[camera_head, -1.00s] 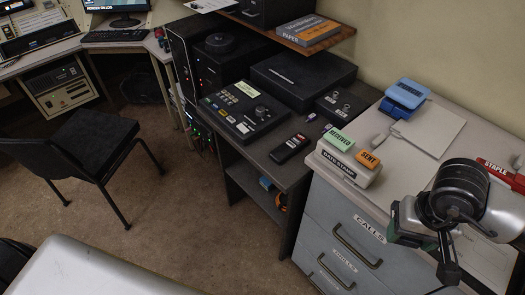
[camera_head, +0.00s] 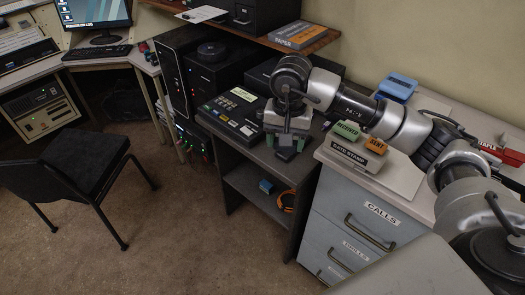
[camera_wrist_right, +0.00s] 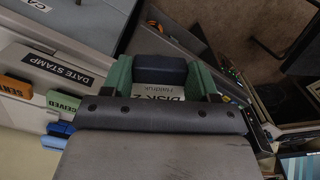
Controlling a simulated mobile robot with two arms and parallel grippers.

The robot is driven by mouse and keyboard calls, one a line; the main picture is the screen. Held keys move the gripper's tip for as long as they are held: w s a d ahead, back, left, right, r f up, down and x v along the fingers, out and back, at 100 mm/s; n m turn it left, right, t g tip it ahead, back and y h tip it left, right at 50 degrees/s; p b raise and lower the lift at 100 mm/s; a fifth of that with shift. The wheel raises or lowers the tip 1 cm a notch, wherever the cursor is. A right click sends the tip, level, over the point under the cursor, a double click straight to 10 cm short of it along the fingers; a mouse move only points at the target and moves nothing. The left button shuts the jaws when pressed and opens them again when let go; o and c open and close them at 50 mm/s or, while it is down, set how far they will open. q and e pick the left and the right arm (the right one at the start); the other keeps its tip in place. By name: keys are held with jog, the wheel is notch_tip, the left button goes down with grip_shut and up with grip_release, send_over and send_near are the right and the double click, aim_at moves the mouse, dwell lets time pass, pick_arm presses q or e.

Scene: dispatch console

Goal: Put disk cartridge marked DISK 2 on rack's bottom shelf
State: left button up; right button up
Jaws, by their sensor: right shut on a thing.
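The DISK 2 cartridge is a dark block with a pale label, in the right wrist view (camera_wrist_right: 160,70); part of the label is hidden by my gripper body. My right gripper (camera_wrist_right: 165,72) is shut on it with green fingers on both sides. In the head view the gripper (camera_head: 286,143) points down with the cartridge (camera_head: 287,152) at the front edge of the dark rack's top. The rack (camera_head: 233,150) has an open lower shelf (camera_head: 244,184) below and in front of the cartridge. My left gripper is out of view.
A blue item (camera_head: 266,186) and an orange coil (camera_head: 287,201) occupy the right part of the lower shelf; its left part looks clear. A drawer cabinet (camera_head: 340,222) stands right of the rack, with a date stamp (camera_head: 352,155) on top. A chair (camera_head: 75,180) stands left.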

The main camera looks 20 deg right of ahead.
aim_at(289, 174)
jog(key=w+d+m+b, duration=0.1)
jog(key=w+d+m, duration=0.3)
jog(key=d+m, duration=0.1)
jog(key=shift+w+b, duration=0.4)
jog(key=shift+w+d+f+m, duration=0.1)
jog(key=shift+d+f+m, duration=0.15)
jog(key=shift+m, duration=0.05)
notch_tip(289, 174, down, 17)
jog(key=p, duration=0.2)
jog(key=shift+f+p, duration=0.2)
jog(key=shift+p, duration=0.15)
jog(key=shift+f, duration=0.1)
jog(key=o, duration=1.1)
